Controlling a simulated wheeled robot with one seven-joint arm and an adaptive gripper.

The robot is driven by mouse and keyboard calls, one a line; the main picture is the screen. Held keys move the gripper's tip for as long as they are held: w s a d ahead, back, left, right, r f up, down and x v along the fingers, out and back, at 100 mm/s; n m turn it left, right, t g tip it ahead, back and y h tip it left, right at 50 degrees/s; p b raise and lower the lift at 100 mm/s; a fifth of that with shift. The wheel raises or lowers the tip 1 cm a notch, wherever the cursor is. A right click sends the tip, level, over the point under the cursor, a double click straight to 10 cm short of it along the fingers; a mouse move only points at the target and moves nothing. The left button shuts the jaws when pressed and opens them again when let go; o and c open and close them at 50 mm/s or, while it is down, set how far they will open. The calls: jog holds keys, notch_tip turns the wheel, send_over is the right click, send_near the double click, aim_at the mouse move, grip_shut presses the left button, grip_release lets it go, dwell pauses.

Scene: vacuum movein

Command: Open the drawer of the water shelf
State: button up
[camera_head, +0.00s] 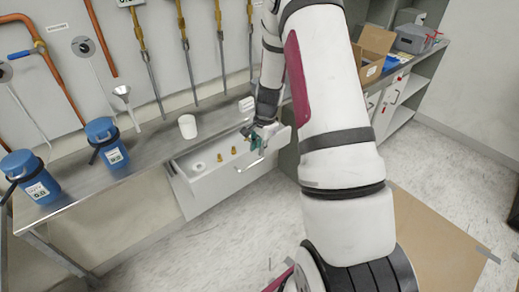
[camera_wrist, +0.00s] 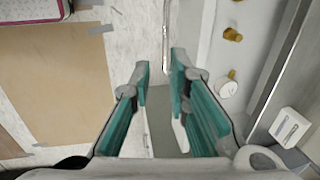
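The water shelf (camera_head: 150,143) is a long grey counter along the wall. Its white drawer (camera_head: 205,187) stands pulled out below the counter edge, and its interior shows small brass fittings (camera_head: 221,157) and a white ring-shaped piece (camera_head: 199,167). A metal bar handle (camera_head: 250,164) is on the drawer front. My gripper (camera_head: 258,141) is at the right end of the drawer. In the wrist view, its teal-padded fingers (camera_wrist: 160,68) are apart, with the end of the handle bar (camera_wrist: 165,35) near the gap between the tips. I cannot tell whether a finger touches the bar.
Blue containers (camera_head: 107,142) and a white cup (camera_head: 187,126) stand on the counter. A small white block (camera_wrist: 290,127) lies near my gripper. A cardboard box (camera_head: 372,50) and a grey bin (camera_head: 411,39) are at right. Floor in front of the drawer is clear.

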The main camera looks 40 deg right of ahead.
notch_tip(320, 180, up, 7)
jog(key=s+p, duration=0.1)
jog(key=p, duration=0.1)
jog(key=shift+s+p, duration=0.2)
jog(key=shift+p, duration=0.1)
dwell(0.4)
jog(key=shift+r, duration=0.1)
dwell(0.4)
notch_tip(320, 180, up, 12)
jog(key=s, duration=0.2)
jog(key=shift+s+f, duration=0.15)
jog(key=shift+f, duration=0.05)
dwell(0.6)
